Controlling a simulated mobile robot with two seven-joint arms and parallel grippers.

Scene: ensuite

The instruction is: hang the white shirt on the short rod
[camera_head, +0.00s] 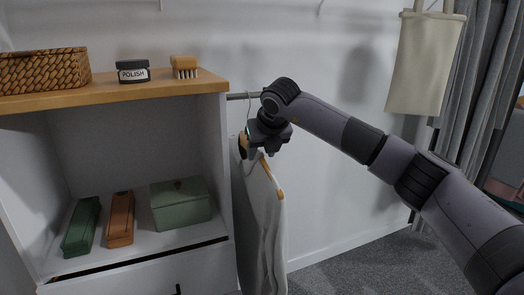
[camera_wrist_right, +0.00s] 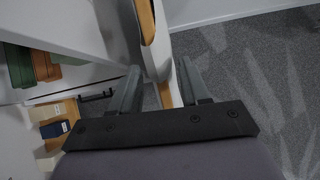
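The white shirt (camera_head: 262,225) hangs upright on a wooden hanger (camera_head: 272,178) beside the shelf unit. The short rod (camera_head: 242,96) sticks out from the unit's right side, partly hidden by my right arm. A thin wire hook (camera_head: 248,108) rises from behind my gripper to the rod and seems to loop over it. My right gripper (camera_head: 262,153) is at the top of the hanger, just below the rod. In the wrist view, the fingers of my right gripper (camera_wrist_right: 160,68) stand apart on either side of the hanger (camera_wrist_right: 147,22), with a gap visible. My left gripper is not in view.
The shelf unit (camera_head: 215,87) stands close on the left. On its top are a basket (camera_head: 42,72), a polish tin (camera_head: 132,71) and a brush (camera_head: 184,66); boxes, including a green one (camera_head: 180,205), sit inside. A tote bag (camera_head: 425,62) hangs at right. Carpet (camera_head: 375,265) is clear.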

